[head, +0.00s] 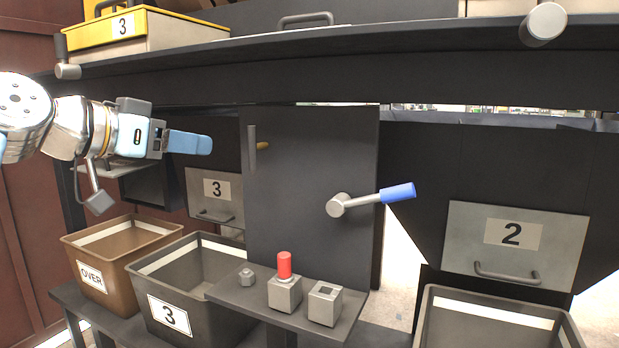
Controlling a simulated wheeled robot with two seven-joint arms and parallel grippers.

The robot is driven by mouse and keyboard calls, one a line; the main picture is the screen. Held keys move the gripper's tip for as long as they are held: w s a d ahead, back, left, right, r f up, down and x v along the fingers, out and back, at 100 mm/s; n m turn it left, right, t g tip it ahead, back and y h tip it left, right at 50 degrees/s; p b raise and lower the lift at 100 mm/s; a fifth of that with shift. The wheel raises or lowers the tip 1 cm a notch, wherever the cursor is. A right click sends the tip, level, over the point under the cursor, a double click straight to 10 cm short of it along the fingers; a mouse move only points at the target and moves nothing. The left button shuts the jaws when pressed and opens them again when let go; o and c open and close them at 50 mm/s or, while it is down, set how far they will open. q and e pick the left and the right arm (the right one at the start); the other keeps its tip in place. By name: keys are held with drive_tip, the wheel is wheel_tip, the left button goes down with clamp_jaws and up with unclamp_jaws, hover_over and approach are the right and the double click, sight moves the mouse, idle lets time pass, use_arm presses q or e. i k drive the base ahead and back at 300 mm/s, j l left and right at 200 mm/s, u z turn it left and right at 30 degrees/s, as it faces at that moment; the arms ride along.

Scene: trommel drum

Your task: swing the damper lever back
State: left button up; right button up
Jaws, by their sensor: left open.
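A lever with a blue grip (398,193) and a grey round hub (338,205) is mounted on the upright dark panel (300,240) in the middle. Its arm points right and slightly up, and the grip reaches past the panel's right edge. My left gripper (192,143) is at the left, with its blue fingers pointing right. It is open and empty, well to the left of the lever and higher, and touches nothing that I can see. My right gripper is not in view.
A shelf below the panel holds a block with a red peg (284,265), a socketed block (324,303) and a hex nut (246,277). An OVER bin (90,276) and a bin marked 3 (168,316) stand left. A dark beam (330,80) crosses above.

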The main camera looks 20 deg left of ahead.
sight(339, 204)
drive_tip(key=k+j, duration=0.2)
drive_tip(key=k, duration=0.3)
drive_tip(key=k+j, duration=0.2)
drive_tip(key=k, duration=0.25)
